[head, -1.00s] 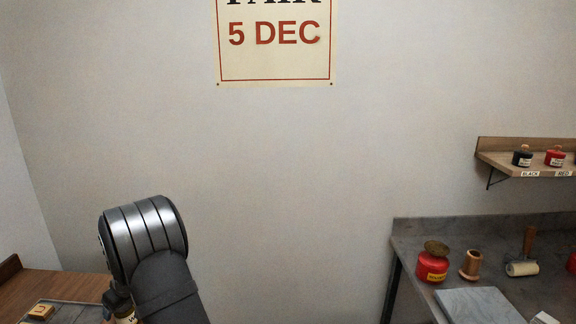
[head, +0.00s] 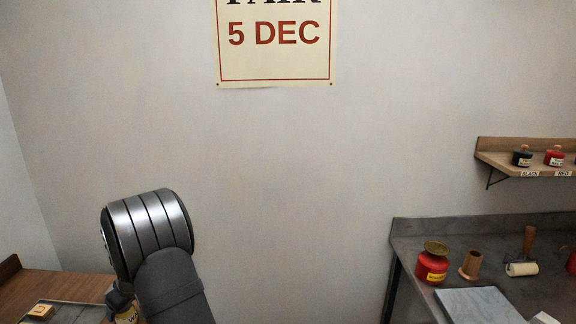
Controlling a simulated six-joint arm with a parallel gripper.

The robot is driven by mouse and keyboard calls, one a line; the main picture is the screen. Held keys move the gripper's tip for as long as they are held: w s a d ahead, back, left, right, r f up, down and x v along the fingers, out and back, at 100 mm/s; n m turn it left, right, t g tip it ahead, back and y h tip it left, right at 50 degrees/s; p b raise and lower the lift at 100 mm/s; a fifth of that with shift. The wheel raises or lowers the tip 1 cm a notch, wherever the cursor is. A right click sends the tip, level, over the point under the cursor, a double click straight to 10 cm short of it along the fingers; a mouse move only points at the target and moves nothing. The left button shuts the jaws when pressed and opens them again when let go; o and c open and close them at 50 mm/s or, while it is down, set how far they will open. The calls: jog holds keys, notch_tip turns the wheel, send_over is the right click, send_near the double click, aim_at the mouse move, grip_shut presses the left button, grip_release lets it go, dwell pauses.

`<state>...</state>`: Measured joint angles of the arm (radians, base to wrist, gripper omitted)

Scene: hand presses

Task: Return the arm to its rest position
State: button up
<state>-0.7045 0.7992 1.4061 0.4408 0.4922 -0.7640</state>
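My arm shows at the lower left in the head view, with a ribbed metal joint (head: 150,235) at its top and a dark link running down out of the frame. My gripper is outside the frame, so its fingers are hidden.
A wooden table (head: 60,287) at the lower left holds a wooden block (head: 41,311). A grey bench (head: 425,228) at the right holds a red can (head: 432,264), a wooden cup (head: 471,265), a roller (head: 523,268) and a grey slab (head: 478,305). A shelf (head: 500,164) with ink jars (head: 522,157) hangs above.

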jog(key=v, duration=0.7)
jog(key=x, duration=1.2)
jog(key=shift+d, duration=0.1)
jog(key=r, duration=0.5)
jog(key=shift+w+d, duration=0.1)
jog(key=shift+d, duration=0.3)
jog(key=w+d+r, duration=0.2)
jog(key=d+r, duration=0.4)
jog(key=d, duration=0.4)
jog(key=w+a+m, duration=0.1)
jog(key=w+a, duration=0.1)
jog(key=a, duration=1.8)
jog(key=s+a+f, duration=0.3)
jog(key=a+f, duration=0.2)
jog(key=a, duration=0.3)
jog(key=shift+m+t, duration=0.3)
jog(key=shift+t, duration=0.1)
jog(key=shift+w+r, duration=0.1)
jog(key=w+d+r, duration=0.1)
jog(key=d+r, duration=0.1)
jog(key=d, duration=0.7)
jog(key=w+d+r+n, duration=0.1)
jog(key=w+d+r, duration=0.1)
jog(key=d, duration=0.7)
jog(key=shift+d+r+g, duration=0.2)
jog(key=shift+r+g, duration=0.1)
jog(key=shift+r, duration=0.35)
